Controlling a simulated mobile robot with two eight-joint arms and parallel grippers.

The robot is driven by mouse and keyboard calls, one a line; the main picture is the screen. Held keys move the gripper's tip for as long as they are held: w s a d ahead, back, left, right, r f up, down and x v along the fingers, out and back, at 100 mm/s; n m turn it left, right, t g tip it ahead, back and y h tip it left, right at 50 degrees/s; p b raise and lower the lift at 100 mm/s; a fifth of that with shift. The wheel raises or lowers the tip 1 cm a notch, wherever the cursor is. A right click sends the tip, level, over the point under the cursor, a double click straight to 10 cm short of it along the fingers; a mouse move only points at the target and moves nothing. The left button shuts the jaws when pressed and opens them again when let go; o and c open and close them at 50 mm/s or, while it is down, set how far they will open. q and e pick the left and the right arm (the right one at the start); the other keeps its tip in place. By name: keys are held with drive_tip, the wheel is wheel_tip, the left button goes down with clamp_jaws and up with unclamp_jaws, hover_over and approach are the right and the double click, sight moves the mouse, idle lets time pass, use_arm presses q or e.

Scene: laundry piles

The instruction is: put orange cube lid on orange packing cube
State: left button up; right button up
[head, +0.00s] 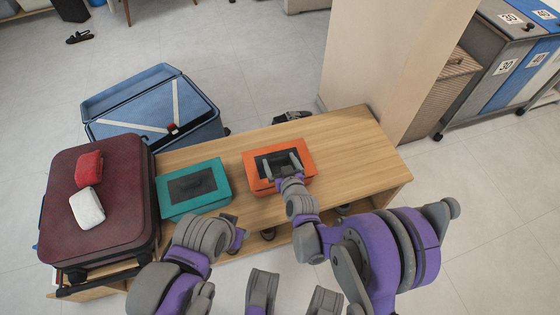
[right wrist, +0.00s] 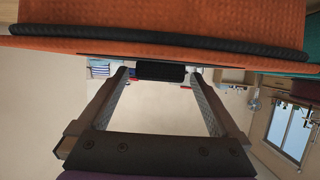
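The orange packing cube (head: 307,180) stands on the wooden bench. Its orange lid (head: 306,152), with a dark top panel, lies over it. In the right wrist view the lid (right wrist: 60,46) shows as a thin orange edge along a black band and the orange cube wall. I cannot tell if it is fully seated. My right gripper (head: 283,163) is over the lid, its fingers apart on either side of the lid's black handle (right wrist: 161,72), with small gaps visible. My left arm is folded at the lower left; its fingertips are not clear.
A teal packing cube (head: 221,172) with a dark top panel stands left of the orange one. A maroon suitcase (head: 120,215) carries a red bundle (head: 89,168) and a white bundle (head: 87,207). An open blue suitcase (head: 140,100) lies behind. The bench's right end (head: 365,155) is clear.

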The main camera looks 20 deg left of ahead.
drive_tip(key=shift+r, duration=0.1)
drive_tip(key=shift+r+p, duration=0.25)
drive_tip(key=shift+p, duration=0.15)
drive_tip(key=shift+r+p, duration=0.45)
drive_tip(key=shift+r, duration=0.05)
drive_tip(key=v, duration=1.2)
drive_tip(key=shift+f+p, duration=0.15)
drive_tip(key=shift+p, duration=0.15)
drive_tip(key=s+d+r+m+g+h, duration=0.2)
drive_tip(key=s+d+r+h, duration=0.15)
drive_tip(key=d, duration=0.65)
drive_tip(key=s+d+r+m+g+h, duration=0.25)
drive_tip(key=s+d, duration=0.25)
drive_tip(key=d, duration=0.4)
drive_tip(key=s+d+m+g+h, duration=0.1)
drive_tip(key=s+d+m+g, duration=0.1)
drive_tip(key=s+d, duration=0.5)
drive_tip(key=s, duration=0.3)
drive_tip(key=shift+s+d+r+g, duration=0.15)
drive_tip(key=shift+d+r+g, duration=0.05)
drive_tip(key=shift+d+g, duration=0.15)
